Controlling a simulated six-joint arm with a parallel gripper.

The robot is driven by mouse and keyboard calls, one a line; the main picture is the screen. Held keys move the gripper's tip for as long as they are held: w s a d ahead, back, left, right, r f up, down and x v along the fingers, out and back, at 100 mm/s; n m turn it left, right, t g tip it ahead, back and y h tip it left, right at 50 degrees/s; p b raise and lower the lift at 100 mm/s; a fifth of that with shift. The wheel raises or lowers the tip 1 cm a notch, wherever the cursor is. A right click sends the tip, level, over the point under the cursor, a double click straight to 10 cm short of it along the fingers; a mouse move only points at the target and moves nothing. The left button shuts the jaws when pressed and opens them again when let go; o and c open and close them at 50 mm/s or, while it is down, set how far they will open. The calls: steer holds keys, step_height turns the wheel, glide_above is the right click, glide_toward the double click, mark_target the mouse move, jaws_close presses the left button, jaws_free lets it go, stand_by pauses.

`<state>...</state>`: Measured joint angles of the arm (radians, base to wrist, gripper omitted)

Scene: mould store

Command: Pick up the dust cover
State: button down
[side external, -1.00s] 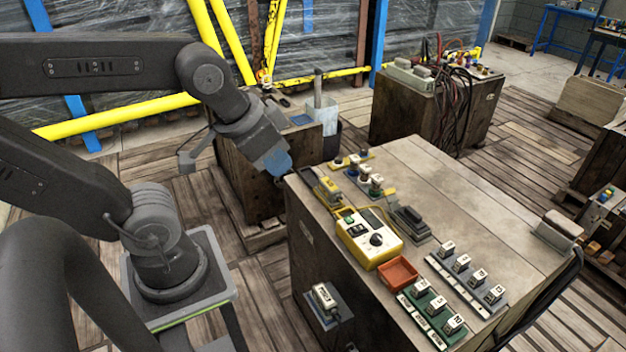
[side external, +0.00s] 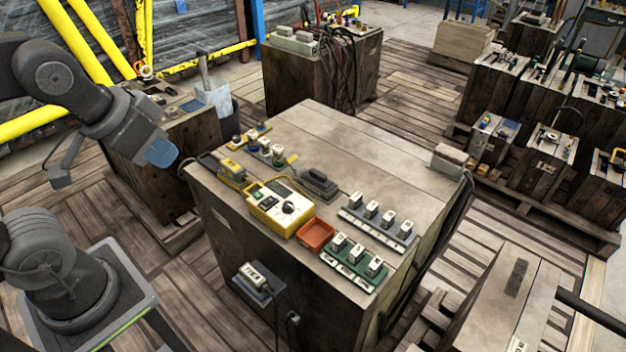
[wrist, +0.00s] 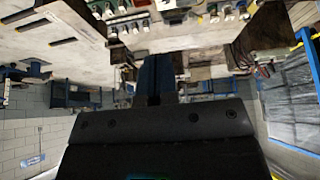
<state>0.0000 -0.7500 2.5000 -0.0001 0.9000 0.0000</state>
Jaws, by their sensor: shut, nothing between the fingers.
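I cannot tell for sure which object is the dust cover. A dark grey block-like piece (side external: 319,184) lies on the top of the large wooden crate (side external: 345,135), and a pale grey rounded piece (side external: 449,158) sits at its far right edge. My gripper (side external: 160,153) has blue fingertips and hangs in the air just left of that crate's near left corner, apart from everything on it. The gripper is shut and empty. In the wrist view its blue fingers (wrist: 154,75) point away from the camera, with nothing held.
A yellow meter (side external: 280,207), an orange tray (side external: 315,234) and several numbered blocks crowd the crate's front half. A smaller crate (side external: 165,175) stands behind my gripper. Cables hang from another crate (side external: 290,85) at the back.

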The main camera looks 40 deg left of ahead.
steer(key=c, duration=1.8)
jaws_free()
steer(key=o, duration=1.2)
steer(key=w+r+m+g, duration=0.1)
steer(key=w+r+m, duration=0.3)
steer(key=w, duration=0.7)
steer(key=m+g, duration=0.5)
steer(key=m, duration=0.9)
glide_above(318, 173)
step_height(318, 173, down, 22)
steer(key=f, duration=0.1)
step_height(318, 173, down, 13)
steer(key=shift+f, duration=0.15)
